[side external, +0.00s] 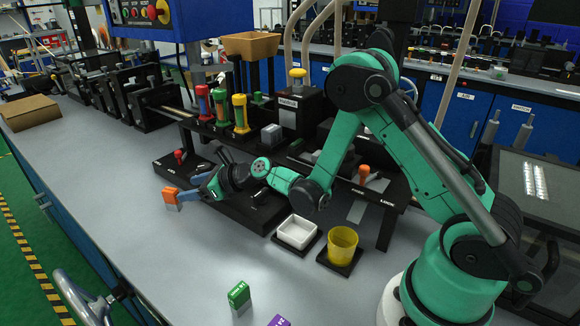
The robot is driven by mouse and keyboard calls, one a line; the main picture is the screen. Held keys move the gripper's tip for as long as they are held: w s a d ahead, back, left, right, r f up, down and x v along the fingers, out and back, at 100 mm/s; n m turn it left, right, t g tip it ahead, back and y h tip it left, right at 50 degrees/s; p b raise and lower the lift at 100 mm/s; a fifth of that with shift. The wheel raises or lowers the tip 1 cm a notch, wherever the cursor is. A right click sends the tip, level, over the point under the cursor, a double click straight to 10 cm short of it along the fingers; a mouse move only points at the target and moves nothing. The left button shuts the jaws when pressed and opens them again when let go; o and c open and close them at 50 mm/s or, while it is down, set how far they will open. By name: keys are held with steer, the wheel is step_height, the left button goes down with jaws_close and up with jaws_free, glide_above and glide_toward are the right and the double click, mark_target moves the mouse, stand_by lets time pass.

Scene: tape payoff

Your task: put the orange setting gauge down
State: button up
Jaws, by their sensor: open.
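The orange setting gauge (170,195), an orange block with a grey lower part, is at the left of the black fixture base, over the grey bench top. It looks upright. I cannot tell whether its lower end touches the bench. My gripper (187,190) is open and reaches in from the right, its fingertips at the gauge's right side. I cannot tell whether a finger touches it.
A white square dish (296,233) and a yellow cup (342,245) stand on black pads to the right. A green block (239,294) and a purple block (279,321) lie near the front. A red-knobbed block (180,157) stands behind the gauge. The bench's left front (110,190) is clear.

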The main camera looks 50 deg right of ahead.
steer(key=s+r+n+g+h, duration=0.1)
steer(key=s+r+n, duration=0.4)
steer(key=n, duration=0.6)
steer(key=s+r+n+g+h, duration=0.2)
steer(key=s+r+n, duration=0.3)
steer(key=s+n, duration=0.4)
steer(key=n+g, duration=0.1)
steer(key=n, duration=0.2)
steer(key=shift+d, duration=0.3)
steer(key=shift+o, duration=0.4)
steer(key=s+d+n+g+h, duration=0.1)
steer(key=s+d+n+h, duration=0.1)
steer(key=s+n, duration=0.4)
steer(key=shift+s+f+n, duration=0.25)
steer(key=shift+f+n, duration=0.1)
steer(key=shift+n, duration=0.75)
steer(key=shift+w, duration=0.1)
